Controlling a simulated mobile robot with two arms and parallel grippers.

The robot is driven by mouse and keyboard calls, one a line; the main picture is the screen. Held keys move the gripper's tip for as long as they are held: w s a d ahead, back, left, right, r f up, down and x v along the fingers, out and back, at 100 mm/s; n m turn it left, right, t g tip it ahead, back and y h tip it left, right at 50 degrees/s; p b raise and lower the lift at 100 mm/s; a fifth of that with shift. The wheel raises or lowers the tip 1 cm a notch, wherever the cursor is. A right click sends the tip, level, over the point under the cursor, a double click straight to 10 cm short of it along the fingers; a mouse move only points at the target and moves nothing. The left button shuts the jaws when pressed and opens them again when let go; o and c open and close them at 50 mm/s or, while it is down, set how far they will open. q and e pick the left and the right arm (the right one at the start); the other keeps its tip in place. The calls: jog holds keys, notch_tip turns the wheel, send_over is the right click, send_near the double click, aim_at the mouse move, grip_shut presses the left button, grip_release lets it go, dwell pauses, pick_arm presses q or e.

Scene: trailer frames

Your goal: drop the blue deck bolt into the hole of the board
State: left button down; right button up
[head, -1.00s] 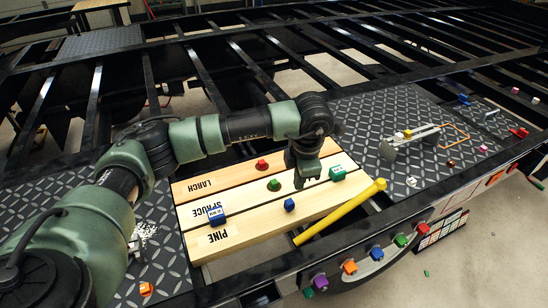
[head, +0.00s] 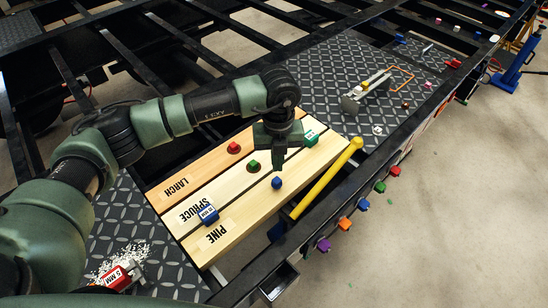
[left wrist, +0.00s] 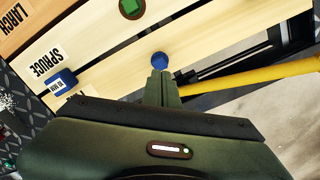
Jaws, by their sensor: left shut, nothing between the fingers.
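The blue deck bolt (head: 277,183) stands on the pale board marked PINE (head: 226,242), its head showing above the wood. Whether its shank sits in a hole is hidden. My left gripper (head: 280,158) is just behind and above the bolt in the head view. In the left wrist view, the fingers (left wrist: 160,84) are shut and empty, with their tips close to the blue bolt (left wrist: 158,61); I cannot tell whether they touch. My right gripper is not in view.
A red bolt (head: 234,148) stands on the LARCH board and a green bolt (head: 254,166) on the SPRUCE board. A blue block (head: 208,213) and a green block (head: 311,137) sit on the boards. A yellow bar (head: 326,178) runs along the right.

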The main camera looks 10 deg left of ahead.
aim_at(277, 180)
pick_arm(q)
notch_tip(277, 180, down, 4)
jog(key=shift+a+f+b, duration=0.1)
jog(key=shift+f+b, duration=0.1)
jog(key=shift+b, duration=0.85)
jog(key=shift+f, duration=0.2)
jog(key=shift+f+b, duration=0.4)
jog(key=shift+b, duration=0.05)
